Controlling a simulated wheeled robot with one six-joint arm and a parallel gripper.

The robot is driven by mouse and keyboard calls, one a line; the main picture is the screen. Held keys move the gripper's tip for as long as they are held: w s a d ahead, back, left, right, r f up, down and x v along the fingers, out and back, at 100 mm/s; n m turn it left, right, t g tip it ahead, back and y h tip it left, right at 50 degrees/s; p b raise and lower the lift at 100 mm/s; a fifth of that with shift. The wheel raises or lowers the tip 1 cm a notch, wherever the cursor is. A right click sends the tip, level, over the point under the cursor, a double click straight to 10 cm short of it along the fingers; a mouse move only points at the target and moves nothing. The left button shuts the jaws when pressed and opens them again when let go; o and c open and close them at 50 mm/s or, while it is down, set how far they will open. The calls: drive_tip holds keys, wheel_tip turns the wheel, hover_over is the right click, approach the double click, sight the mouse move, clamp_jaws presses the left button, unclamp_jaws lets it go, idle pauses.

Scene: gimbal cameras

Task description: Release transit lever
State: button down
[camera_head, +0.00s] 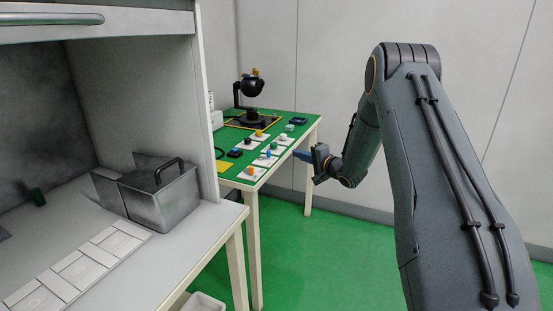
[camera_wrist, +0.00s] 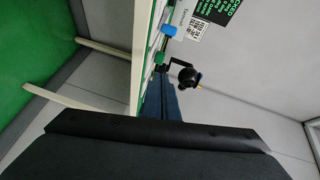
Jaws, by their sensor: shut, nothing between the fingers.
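A black gimbal camera (camera_head: 252,88) stands on its dark base at the far end of the green-topped table (camera_head: 308,124). A small orange-yellow part (camera_head: 255,73) sits on top of it; I cannot tell whether this is the transit lever. In the wrist view the gimbal camera (camera_wrist: 187,76) appears beyond the fingers, with a small yellow spot at its edge. My gripper (camera_head: 299,154) is shut and empty, by the table's right edge, its blue-grey fingers pointing left. The fingers (camera_wrist: 162,96) also show in the wrist view. It is apart from the gimbal camera.
Several white plates with coloured knobs (camera_head: 252,172) lie along the table's near right part. A grey metal box with a handle (camera_head: 160,194) and a row of white plates (camera_head: 82,262) stand on the left bench. The green floor (camera_head: 340,265) right of the table is clear.

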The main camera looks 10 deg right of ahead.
sight(277, 159)
drive_tip(key=shift+f+m+y, duration=0.3)
drive_tip(key=shift+f+y, duration=0.4)
drive_tip(key=shift+y, duration=0.5)
drive_tip(key=shift+a, duration=0.1)
drive_tip(key=x, duration=0.9)
drive_tip(key=shift+w+a, duration=0.1)
drive_tip(key=shift+w, duration=0.15)
drive_tip(key=shift+a, duration=0.3)
drive_tip(key=shift+s+a+r+p, duration=0.2)
drive_tip(key=shift+s+a+p, duration=0.15)
drive_tip(key=shift+s+a, duration=0.3)
drive_tip(key=shift+s+a+f, duration=0.1)
drive_tip(key=shift+s+a, duration=0.3)
drive_tip(key=shift+s, duration=0.35)
